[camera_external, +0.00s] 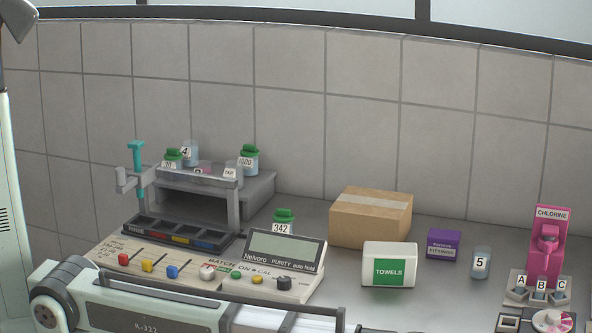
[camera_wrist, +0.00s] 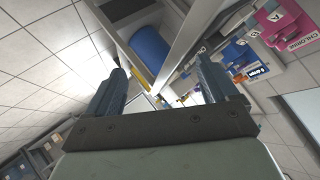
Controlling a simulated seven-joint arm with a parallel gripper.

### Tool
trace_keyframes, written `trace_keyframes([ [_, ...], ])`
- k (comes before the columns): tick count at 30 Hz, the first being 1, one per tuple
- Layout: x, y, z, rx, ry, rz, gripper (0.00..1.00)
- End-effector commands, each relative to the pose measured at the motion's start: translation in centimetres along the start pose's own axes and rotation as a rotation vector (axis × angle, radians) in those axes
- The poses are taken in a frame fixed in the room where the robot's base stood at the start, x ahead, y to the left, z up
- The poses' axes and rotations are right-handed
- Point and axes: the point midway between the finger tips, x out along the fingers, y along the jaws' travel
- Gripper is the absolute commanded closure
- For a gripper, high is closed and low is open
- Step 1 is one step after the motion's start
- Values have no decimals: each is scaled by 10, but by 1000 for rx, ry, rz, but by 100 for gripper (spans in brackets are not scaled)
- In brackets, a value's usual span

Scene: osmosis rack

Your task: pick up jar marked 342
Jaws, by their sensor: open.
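The jar marked 342 (camera_external: 283,218) has a green lid and a white label. It stands upright on the grey counter behind the Nelvaro meter (camera_external: 284,250), which hides its lower part. In the wrist view my gripper (camera_wrist: 161,68) is open, its two dark fingers wide apart with nothing between them. The fingers do not show in the external view, so I cannot tell their distance from the jar. I cannot make out the 342 jar in the wrist view.
A rack (camera_external: 258,187) with several jars, one marked 1000 (camera_external: 249,160), stands left of the 342 jar. A cardboard box (camera_external: 370,220), a towels pack (camera_external: 389,266), a purple box (camera_external: 443,245), a jar marked 5 (camera_external: 480,263) and a pink chlorine dispenser (camera_external: 547,240) stand right.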

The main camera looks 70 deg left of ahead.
Motion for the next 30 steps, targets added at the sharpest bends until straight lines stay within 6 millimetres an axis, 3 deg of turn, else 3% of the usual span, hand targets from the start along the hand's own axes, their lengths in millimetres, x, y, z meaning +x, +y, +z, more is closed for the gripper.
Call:
trace_keyframes([
  [1,-11,-2,-24,-5,36,-6,13],
  [6,-39,-17,-76,-33,109,-29,13],
  [11,-54,-44,-106,-78,134,-55,13],
  [14,-57,-72,-116,-124,124,-78,13],
  [20,-43,-147,-99,-241,29,-130,13],
  [30,-11,-277,-18,-469,-214,-201,13],
])
